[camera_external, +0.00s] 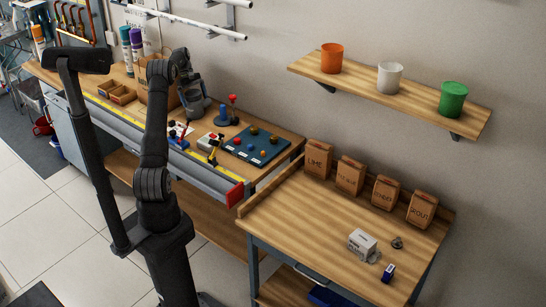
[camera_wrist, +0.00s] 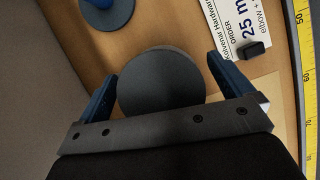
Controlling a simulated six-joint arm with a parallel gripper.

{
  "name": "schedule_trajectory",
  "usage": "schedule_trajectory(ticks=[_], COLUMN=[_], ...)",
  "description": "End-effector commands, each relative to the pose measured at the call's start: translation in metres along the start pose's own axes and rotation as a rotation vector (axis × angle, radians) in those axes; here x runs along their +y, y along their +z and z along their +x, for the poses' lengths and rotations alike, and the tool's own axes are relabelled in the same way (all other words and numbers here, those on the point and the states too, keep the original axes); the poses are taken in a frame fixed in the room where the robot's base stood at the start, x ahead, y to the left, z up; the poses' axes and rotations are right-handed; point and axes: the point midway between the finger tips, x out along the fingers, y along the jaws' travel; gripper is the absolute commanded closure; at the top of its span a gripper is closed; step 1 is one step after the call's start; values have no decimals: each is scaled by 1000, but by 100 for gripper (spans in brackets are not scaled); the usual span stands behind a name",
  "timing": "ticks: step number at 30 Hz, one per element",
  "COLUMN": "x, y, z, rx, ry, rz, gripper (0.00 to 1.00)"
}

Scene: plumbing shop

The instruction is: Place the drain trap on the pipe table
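My gripper (camera_external: 192,92) is over the back workbench in the external view, pointing down. In the wrist view its two blue fingers (camera_wrist: 162,68) stand apart on either side of a dark grey round piece (camera_wrist: 162,88). A gap shows between this piece and the right finger; the left finger is close to its edge, and contact is unclear. I cannot tell for sure whether this piece is the drain trap. Neither table is marked as the pipe table; the front right wooden table (camera_external: 300,215) holds a white box (camera_external: 361,244) and a small grey fitting (camera_external: 397,242).
A blue round-based piece (camera_wrist: 108,12) stands close by, with a printed order sheet (camera_wrist: 236,28). A blue board (camera_external: 257,145) with small parts lies right of my gripper. Paper bags (camera_external: 350,175) line the front table's back. A shelf (camera_external: 420,105) holds three cups.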

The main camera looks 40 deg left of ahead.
Motion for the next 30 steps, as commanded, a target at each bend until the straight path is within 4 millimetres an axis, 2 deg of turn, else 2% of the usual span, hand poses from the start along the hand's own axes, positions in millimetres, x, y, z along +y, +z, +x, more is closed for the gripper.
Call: schedule_trajectory(ticks=[8, 21, 30], x=[0, 0, 0], y=[1, 1, 1], z=[-6, -67, -78], rx=[0, 1, 0], ry=[0, 1, 0], rz=[0, 0, 0], gripper=[3, 3, 3])
